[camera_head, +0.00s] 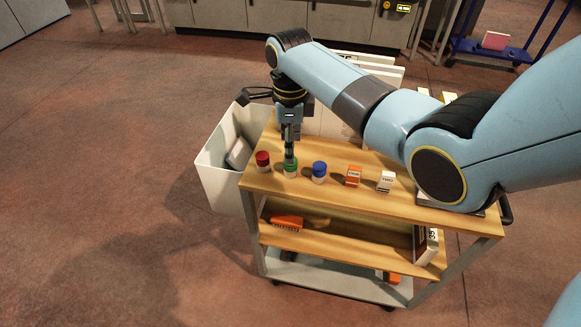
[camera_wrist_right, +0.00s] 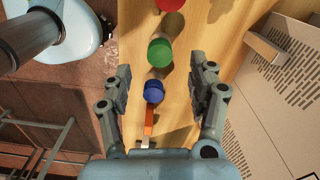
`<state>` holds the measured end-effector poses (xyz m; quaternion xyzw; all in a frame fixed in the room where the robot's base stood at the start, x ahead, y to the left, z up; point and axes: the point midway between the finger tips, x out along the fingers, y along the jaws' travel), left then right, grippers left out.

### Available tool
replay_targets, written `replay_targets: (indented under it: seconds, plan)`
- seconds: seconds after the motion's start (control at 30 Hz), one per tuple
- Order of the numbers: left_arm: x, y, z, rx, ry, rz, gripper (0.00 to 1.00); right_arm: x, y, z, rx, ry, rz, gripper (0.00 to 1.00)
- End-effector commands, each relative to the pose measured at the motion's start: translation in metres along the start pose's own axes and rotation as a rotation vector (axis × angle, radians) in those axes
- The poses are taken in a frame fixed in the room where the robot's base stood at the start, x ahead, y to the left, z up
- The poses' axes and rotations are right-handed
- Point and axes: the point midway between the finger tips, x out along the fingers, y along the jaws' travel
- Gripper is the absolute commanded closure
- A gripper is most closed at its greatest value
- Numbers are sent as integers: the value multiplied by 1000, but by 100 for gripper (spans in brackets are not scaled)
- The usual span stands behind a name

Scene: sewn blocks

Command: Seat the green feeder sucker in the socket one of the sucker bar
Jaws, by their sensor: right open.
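The green feeder sucker (camera_head: 290,170) is a short cylinder with a green top and pale lower part, standing upright on the cart's wooden top. It also shows in the wrist view (camera_wrist_right: 160,53). My right gripper (camera_head: 290,150) points down just above it, fingers spread and empty. In the wrist view the green sucker lies between and slightly beyond the fingertips, with visible gaps on both sides. I cannot make out the sucker bar or its socket one in these views. My left gripper is not in view.
A red-topped piece (camera_head: 263,160) and a blue-topped piece (camera_head: 319,171) stand close on either side. An orange box (camera_head: 353,175) and a white box (camera_head: 386,181) stand farther right. A white bin (camera_head: 214,165) adjoins the cart's left end. The lower shelf holds an orange object (camera_head: 287,222).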

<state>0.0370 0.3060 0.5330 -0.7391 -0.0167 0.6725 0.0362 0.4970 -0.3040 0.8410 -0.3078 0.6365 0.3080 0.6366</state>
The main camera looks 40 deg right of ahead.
Motion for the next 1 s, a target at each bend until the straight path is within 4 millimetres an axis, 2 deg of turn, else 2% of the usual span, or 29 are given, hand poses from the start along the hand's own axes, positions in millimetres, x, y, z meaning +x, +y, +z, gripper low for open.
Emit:
replay_targets:
  seconds: [0.3, 0.57, 0.67, 1.0]
  plan:
    - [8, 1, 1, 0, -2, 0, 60, 46, 0, 0, 0, 0, 1, 41]
    - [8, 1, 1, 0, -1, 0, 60, 49, 0, 0, -1, 0, 0, 41]
    - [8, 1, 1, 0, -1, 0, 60, 49, 0, -1, -1, 0, 0, 51]
    - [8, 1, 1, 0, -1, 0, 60, 49, 0, -1, -1, 0, 0, 96]
